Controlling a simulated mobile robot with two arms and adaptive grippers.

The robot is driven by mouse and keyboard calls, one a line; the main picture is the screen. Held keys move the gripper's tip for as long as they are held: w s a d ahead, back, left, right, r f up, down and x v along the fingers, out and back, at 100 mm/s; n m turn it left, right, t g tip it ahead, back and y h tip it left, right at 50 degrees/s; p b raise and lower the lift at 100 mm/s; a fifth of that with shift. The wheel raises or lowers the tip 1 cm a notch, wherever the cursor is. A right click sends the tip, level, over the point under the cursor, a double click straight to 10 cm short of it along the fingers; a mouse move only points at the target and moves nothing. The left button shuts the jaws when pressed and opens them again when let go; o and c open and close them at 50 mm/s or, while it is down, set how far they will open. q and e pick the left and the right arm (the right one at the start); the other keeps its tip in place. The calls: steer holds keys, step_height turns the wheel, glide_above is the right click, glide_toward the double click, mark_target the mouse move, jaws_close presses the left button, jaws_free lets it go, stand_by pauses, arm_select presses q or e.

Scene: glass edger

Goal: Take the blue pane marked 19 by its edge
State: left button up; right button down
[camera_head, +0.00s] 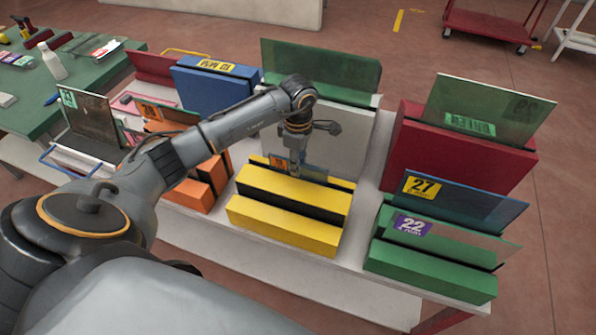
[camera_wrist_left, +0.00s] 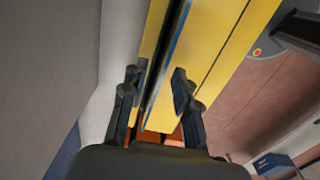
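A small blue pane (camera_head: 314,172) with an orange label stands upright in the rear slot of the yellow stand (camera_head: 283,221). Its number is too small and too covered to read. My left gripper (camera_head: 294,170) points down at this pane and hides part of it. In the left wrist view the fingers (camera_wrist_left: 155,95) are apart, one on each side of the slot, with the pane's thin blue edge (camera_wrist_left: 178,35) between them. I cannot tell whether either finger touches the glass. My right gripper is in neither view.
A grey block and a tall green pane (camera_head: 325,68) stand behind my gripper. At right are a red stand (camera_head: 465,155) with a green pane, and a green stand (camera_head: 430,272) with panes marked 27 (camera_head: 465,203) and 22 (camera_head: 450,240). Orange and blue stands are at left.

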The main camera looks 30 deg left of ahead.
arm_select(q)
steer(key=shift+f, duration=0.7)
jaws_close()
steer(key=shift+w, duration=0.1)
